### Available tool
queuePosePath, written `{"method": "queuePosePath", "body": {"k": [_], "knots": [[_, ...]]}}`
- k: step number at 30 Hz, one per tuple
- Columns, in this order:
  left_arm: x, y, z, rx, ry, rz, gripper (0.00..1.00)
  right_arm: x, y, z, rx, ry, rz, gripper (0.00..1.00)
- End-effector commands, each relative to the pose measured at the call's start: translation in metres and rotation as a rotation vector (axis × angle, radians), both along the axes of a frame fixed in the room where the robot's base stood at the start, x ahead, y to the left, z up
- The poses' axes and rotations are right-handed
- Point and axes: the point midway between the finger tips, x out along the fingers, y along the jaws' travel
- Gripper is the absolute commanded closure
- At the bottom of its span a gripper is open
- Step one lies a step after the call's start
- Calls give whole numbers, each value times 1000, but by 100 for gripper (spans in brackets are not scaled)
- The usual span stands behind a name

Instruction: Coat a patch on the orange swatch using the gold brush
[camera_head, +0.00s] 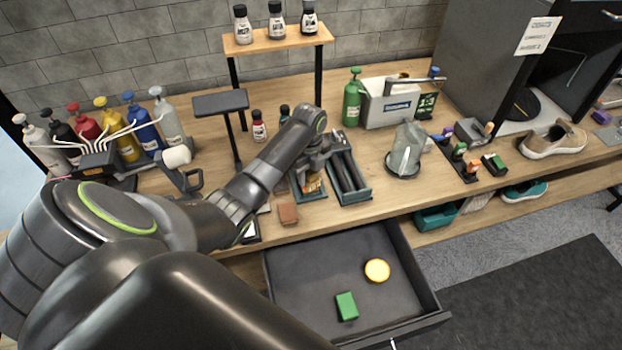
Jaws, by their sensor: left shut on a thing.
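My left arm comes in from the left, and its gripper (318,162) is over the middle of the workbench, shut on what seems to be the gold brush, whose shape is mostly hidden by the hand. Just below the fingers is a small teal-edged tray (318,196) with an orange-gold patch (312,182) in it. I cannot tell whether this patch is the orange swatch or part of the brush, or whether anything touches it. A reddish-brown block (288,213) lies near the bench's front edge. My right gripper is not in view.
A dark tray with long slots (348,180) stands right of the gripper. An open drawer (325,265) juts out below, holding a green block (346,306) and a yellow round thing (377,270).

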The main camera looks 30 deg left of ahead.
Motion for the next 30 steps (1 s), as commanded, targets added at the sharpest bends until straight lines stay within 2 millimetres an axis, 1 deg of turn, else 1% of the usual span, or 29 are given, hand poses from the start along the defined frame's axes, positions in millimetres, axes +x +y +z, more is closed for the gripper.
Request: {"method": "queuePosePath", "body": {"k": [4, 12, 17, 26, 30], "knots": [[3, 4, -1, 0, -1, 0, 83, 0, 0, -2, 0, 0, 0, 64], [18, 21, -3, 1, 0, 1, 83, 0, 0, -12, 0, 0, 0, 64], [22, 26, -2, 0, 0, 1, 83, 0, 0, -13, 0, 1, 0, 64], [21, 24, 0, 0, 1, 0, 83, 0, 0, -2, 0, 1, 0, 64], [15, 18, 2, -2, 1, -1, 83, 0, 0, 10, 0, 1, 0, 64]]}}
